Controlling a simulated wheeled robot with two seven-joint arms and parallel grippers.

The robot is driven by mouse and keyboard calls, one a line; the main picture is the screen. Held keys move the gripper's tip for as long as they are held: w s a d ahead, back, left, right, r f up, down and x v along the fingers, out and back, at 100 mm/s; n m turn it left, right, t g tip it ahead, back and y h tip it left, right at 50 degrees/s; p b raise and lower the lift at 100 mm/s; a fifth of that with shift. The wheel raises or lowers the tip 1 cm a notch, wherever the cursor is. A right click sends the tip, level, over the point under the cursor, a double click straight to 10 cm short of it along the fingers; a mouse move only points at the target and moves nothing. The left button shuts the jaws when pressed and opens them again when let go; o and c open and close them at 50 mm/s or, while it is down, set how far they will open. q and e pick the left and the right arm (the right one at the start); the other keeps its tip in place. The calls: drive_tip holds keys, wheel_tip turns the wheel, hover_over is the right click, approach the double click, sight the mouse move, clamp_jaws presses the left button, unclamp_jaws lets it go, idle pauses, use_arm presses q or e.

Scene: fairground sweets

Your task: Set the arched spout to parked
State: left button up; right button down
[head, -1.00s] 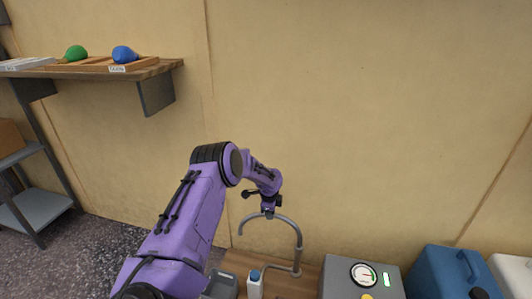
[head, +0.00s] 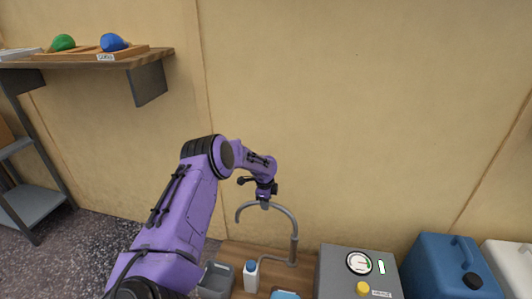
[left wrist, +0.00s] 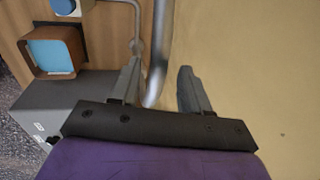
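The arched spout (head: 294,237) is a grey bent tube that rises from the wooden bench. Its arch runs left from the upright and its free end hangs down on the left. My left gripper (head: 264,203) is at the top of the arch. In the left wrist view the spout's tube (left wrist: 158,60) passes between the fingers of my left gripper (left wrist: 160,80). The fingers stand apart, with a gap beside the tube, wider on the right. Contact with the left finger cannot be told. My right gripper is out of view.
A white bottle with a blue cap (head: 251,278) and a grey container (head: 216,279) stand below the arch. A grey box with a gauge (head: 335,274) and a blue canister (head: 440,262) stand to the right. A shelf (head: 130,62) hangs upper left. The wall is close behind.

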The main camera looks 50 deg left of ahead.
use_arm(q)
wheel_tip(320, 180, up, 10)
drive_tip(key=s+d+p, duration=0.1)
drive_tip(key=p, duration=0.2)
drive_tip(key=shift+s+r, duration=0.15)
drive_tip(key=shift+s, duration=0.25)
drive_tip(key=shift+d, duration=0.1)
